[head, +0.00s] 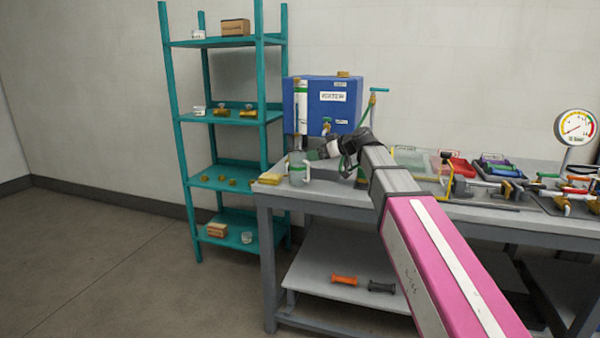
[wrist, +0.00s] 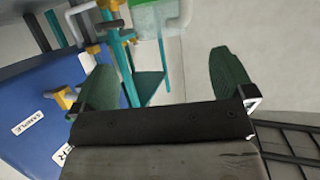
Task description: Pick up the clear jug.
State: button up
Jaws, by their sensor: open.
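The clear jug (head: 297,173) stands upright on the left end of the workbench in the head view, with a pale rim and green on its side. It also shows in the wrist view as a see-through greenish body (wrist: 158,16), cut off by the top edge. My gripper (head: 314,155) is just right of the jug and near its top in the head view. In the wrist view my open gripper (wrist: 166,72) has its two dark green fingers apart, with nothing between them. The jug appears beyond the fingertips, not held.
A blue water tank (head: 325,96) with a valve stands behind the jug. A yellow cloth-like item (head: 270,178) lies left of it. A teal shelf (head: 222,118) stands at left. Trays and tools fill the right of the workbench (head: 290,195); a pressure gauge (head: 575,127) stands there.

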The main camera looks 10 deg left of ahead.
aim_at(302, 155)
jog(key=x, duration=0.8)
jog(key=shift+a+r, duration=0.1)
jog(key=c, duration=1.2)
